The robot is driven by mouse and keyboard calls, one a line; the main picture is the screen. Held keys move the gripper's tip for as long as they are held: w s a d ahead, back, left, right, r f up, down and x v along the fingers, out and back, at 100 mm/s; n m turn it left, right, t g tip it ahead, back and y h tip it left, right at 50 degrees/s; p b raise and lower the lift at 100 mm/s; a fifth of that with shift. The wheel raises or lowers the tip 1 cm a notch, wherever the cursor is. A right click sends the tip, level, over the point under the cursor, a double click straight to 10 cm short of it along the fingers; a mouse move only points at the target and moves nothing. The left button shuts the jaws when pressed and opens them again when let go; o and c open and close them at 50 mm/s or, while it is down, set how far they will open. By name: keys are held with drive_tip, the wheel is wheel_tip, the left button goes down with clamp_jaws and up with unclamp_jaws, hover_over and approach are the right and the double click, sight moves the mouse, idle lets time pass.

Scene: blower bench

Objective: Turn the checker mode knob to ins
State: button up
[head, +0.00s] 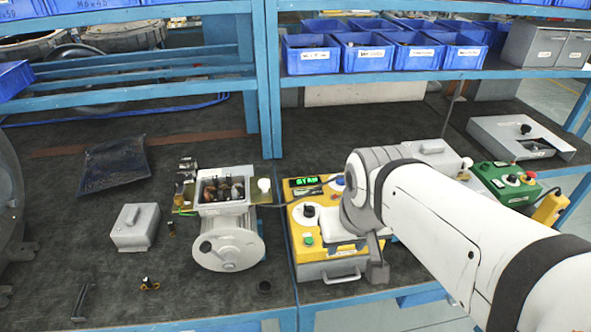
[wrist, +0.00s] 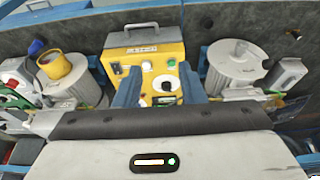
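The yellow checker (head: 305,253) stands on the bench at the front centre, with a lit green display (head: 303,182) whose text I cannot read surely. Its black knob on a white dial (head: 308,211) is at its left side, above a green button (head: 308,239). I cannot read the dial's markings or the setting. My gripper (head: 376,262) is over the checker's right side and hides part of it. In the wrist view, the checker (wrist: 113,52) appears upside down. My gripper (wrist: 160,92) has its fingers apart; the knob (wrist: 166,86) shows between them, with no contact visible.
A grey motor (head: 228,247) with an open terminal box stands left of the checker. A grey cover (head: 135,228) and small parts lie further left. A green box (head: 505,184) with a red button is at the right. Blue bins (head: 312,60) fill the shelf above.

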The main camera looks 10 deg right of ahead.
drive_tip(key=shift+o, duration=0.2)
drive_tip(key=shift+o, duration=0.8)
drive_tip(key=shift+w, duration=0.15)
drive_tip(key=shift+o, duration=1)
drive_tip(key=w+f+n+g+b, duration=0.1)
drive_tip(key=w+n+b, duration=0.1)
drive_tip(key=w, duration=0.5)
drive_tip(key=w+f+n+b, duration=0.2)
drive_tip(key=w+n, duration=0.3)
drive_tip(key=w, duration=0.3)
drive_tip(key=shift+w+f+g+b, duration=0.25)
drive_tip(key=shift+g+b, duration=0.1)
drive_tip(key=shift+g, duration=0.05)
drive_tip(key=n+g+b, duration=0.1)
drive_tip(key=n+b, duration=0.2)
drive_tip(key=n, duration=0.3)
hover_over(309, 207)
wheel_tip(309, 207, down, 9)
drive_tip(key=shift+d+r, duration=0.1)
drive_tip(key=shift+w+f+n, duration=0.15)
drive_tip(key=shift+f+n, duration=0.15)
drive_tip(key=shift+f, duration=0.45)
wheel_tip(309, 207, down, 7)
drive_tip(key=shift+r, duration=0.15)
drive_tip(key=shift+c, duration=0.3)
drive_tip(key=c, duration=0.9)
